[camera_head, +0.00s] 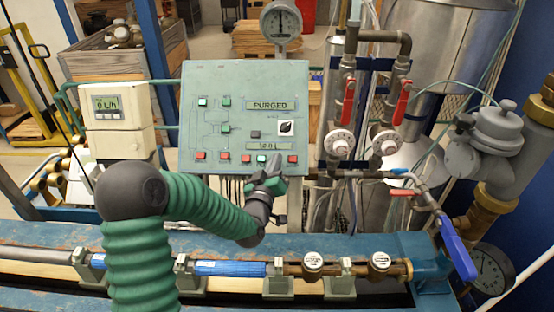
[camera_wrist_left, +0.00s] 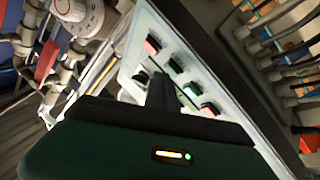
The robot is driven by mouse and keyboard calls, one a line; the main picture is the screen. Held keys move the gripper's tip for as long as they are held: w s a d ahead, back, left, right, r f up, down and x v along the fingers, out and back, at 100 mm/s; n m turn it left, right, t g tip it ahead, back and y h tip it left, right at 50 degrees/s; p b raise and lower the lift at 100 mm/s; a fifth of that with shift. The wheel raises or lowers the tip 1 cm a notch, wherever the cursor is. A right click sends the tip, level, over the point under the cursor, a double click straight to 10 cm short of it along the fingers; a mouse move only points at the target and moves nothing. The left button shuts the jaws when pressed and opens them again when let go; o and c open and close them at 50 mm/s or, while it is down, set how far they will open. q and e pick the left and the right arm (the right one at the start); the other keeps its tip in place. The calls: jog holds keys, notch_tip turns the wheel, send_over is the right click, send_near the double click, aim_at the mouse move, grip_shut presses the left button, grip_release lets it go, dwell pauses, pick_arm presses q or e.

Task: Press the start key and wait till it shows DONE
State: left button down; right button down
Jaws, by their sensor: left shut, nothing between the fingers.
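The green control panel (camera_head: 215,85) stands upright behind the bench, with a row of red and green keys along its lower edge. Its upper display (camera_head: 271,105) reads PURGED; a lower display (camera_head: 264,146) seems to read 10.0 L. A key (camera_head: 262,158) in the bottom row looks lit. Which key is start I cannot read. My left gripper (camera_head: 272,172) is shut and empty, in front of the panel's lower right edge. My right gripper is out of view.
A white meter box reading 0 L/h (camera_head: 105,103) stands left of the panel. Right are pipes with red-handled valves (camera_head: 402,102) and a blue lever (camera_head: 456,248). The blue bench (camera_head: 225,238) with its pipe line lies below my left arm. Cables hang under the panel.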

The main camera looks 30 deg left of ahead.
pick_arm(q)
jog(key=shift+w+a+f+b, duration=0.15)
jog(key=shift+w+f+b, duration=0.05)
jog(key=shift+f+b, duration=0.1)
dwell(0.4)
jog(key=shift+r, duration=0.15)
jog(key=shift+s+d+r+p, duration=0.3)
jog(key=shift+s+r+p, duration=0.1)
jog(key=shift+s+r, duration=0.1)
jog(key=s+d+r+p, duration=0.2)
jog(key=s+r, duration=0.1)
jog(key=shift+s+r+p, duration=0.1)
jog(key=shift+r+p, duration=0.05)
jog(key=shift+p, duration=0.25)
dwell(0.5)
